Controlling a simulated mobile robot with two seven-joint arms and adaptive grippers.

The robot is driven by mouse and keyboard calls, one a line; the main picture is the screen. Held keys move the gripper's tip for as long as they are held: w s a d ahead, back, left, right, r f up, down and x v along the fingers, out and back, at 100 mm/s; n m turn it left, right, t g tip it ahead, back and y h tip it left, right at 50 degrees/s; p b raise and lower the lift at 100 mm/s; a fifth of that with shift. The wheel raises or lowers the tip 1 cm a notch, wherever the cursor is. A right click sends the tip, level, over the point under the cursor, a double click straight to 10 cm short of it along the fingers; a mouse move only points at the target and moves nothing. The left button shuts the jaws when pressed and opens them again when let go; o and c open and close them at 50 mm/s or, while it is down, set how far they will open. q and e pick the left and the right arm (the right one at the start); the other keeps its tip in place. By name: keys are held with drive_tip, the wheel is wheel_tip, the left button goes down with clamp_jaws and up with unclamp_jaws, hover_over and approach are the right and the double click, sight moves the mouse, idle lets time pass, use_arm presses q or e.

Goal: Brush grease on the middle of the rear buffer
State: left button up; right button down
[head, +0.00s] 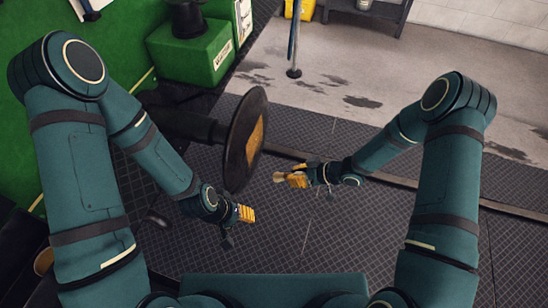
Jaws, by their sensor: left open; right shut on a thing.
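The rear buffer (235,120) is a large dark round disc on a thick dark stem, seen nearly edge-on in the middle of the head view. A yellow-orange patch (257,140) shows on the middle of its face; I cannot tell whether it is grease. My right gripper (296,179), with yellow fingers, is to the right of the disc. It is shut on what looks like a brush (279,177), whose small pale brown end points left toward the disc, apart from it. My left gripper (247,214) is open and empty below the disc.
The green tram side (30,140) and a green box (190,55) with a dark cylinder on top are at the left. A thin dark-blue post (292,50) stands behind. A yellow container (299,9) and a grey bench (370,12) are at the back. Patterned dark floor lies below.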

drive_tip(key=shift+w+a, duration=0.15)
drive_tip(key=shift+a, duration=0.4)
drive_tip(key=w+a+b, duration=0.2)
drive_tip(key=a, duration=0.4)
drive_tip(key=shift+a, duration=0.2)
drive_tip(key=shift+w+a, duration=0.2)
drive_tip(key=shift+a, duration=0.35)
idle(0.6)
